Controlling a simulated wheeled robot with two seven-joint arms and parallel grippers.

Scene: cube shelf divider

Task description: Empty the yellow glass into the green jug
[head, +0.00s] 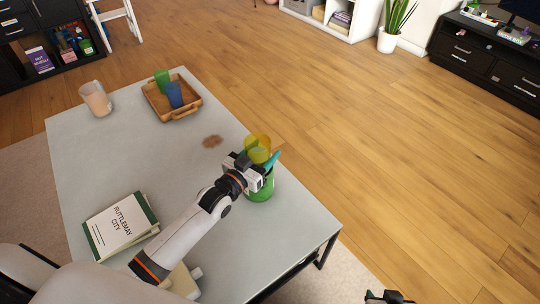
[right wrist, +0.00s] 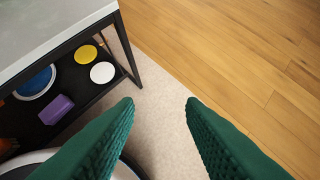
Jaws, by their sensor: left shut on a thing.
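The yellow glass (head: 260,142) is held in my left gripper (head: 256,162), which is shut on it above the green jug. The glass appears tilted, and its lower part is partly hidden by the gripper. The green jug (head: 262,191) stands on the grey table below the gripper, its top partly covered by it. A teal piece sticks up at the jug's right side; I cannot tell what it belongs to. My right gripper (right wrist: 160,103) is open and empty over the floor beside the table; it also shows at the bottom of the head view (head: 388,298).
On the table (head: 130,150) are a wooden tray (head: 182,112) with a green cup (head: 162,80) and a blue cup (head: 174,94), a peach-coloured glass (head: 96,98), a brown patch (head: 212,141) and a book (head: 122,225). Discs and a purple block (right wrist: 56,109) lie on the lower shelf.

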